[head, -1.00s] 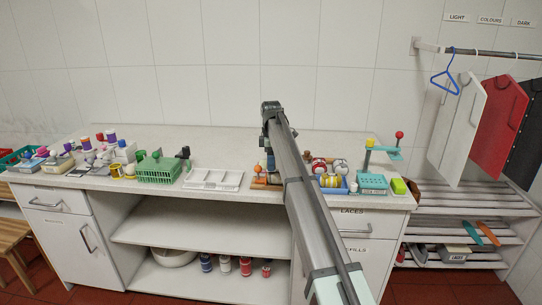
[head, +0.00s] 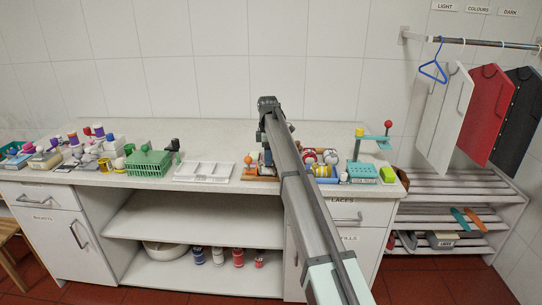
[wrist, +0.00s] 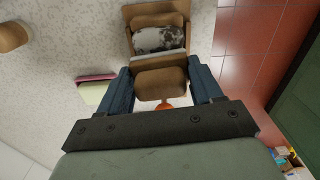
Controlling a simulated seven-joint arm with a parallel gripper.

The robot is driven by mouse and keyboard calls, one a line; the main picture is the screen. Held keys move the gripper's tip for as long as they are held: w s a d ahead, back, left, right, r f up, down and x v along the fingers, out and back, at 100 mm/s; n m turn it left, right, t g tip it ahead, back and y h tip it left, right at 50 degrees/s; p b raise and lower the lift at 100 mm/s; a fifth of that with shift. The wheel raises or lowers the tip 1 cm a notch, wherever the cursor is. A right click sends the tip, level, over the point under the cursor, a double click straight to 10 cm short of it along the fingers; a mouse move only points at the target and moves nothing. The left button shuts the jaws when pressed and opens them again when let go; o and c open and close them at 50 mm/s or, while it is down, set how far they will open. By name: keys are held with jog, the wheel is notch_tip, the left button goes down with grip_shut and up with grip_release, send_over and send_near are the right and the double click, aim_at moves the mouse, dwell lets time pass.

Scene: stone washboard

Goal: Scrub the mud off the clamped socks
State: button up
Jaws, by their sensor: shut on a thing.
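In the wrist view the two blue fingers of my gripper (wrist: 160,82) are closed on the sides of a brown wooden block (wrist: 160,86). Just beyond it is a brown wooden holder (wrist: 140,18). A white cloth with dark, muddy mottling, apparently a sock (wrist: 160,38), lies in this holder. A pale strip (wrist: 158,56) runs between the sock and the block; I cannot tell whether block and sock touch. In the head view my arm hides the fingertips and the sock.
A white divided tray (head: 203,171) and a green basket (head: 148,163) stand left of my arm. A pink and pale green item (wrist: 96,92) lies beside my gripper. The counter's back strip is clear.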

jog(key=shift+a, duration=1.4)
jog(key=shift+d, duration=2.5)
jog(key=shift+a, duration=2.5)
jog(key=shift+d, duration=2.55)
notch_tip(320, 180, up, 8)
jog(key=shift+a, duration=0.15)
